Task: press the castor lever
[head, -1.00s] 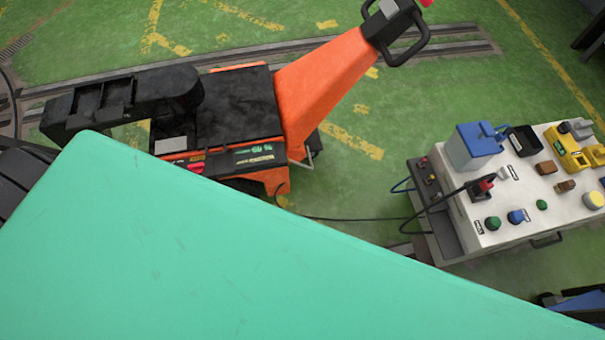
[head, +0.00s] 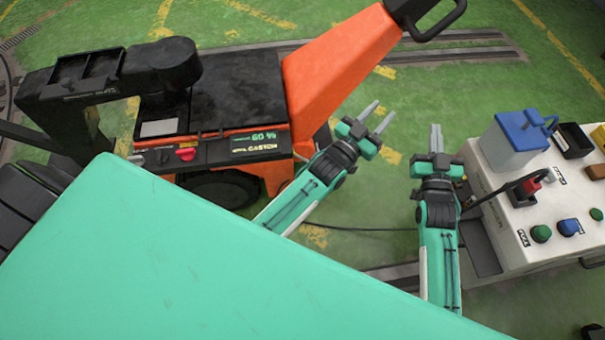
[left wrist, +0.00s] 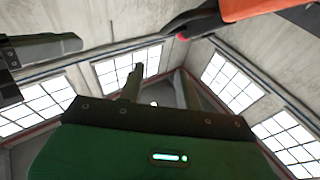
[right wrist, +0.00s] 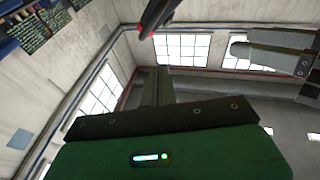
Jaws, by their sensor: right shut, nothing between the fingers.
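The orange machine (head: 330,75) stands upper left of centre in the head view, with a black top and a tall orange column. Its dark front panel (head: 225,150) bears a label reading "CASTOR" and a red knob (head: 187,154). I cannot tell a castor lever apart there. My left gripper (head: 377,115) is open and empty, to the right of the machine and apart from the panel. My right gripper (head: 436,128) is shut and empty, further right, beside the white cart. In the left wrist view the machine's orange part (left wrist: 255,8) shows overhead.
The white cart (head: 520,215) at right carries a blue box (head: 520,140), a red plug with a cable, and green and blue buttons. A cable (head: 350,229) runs along the green floor. A black arm-like part (head: 95,90) extends from the machine's left. My green body covers the lower left.

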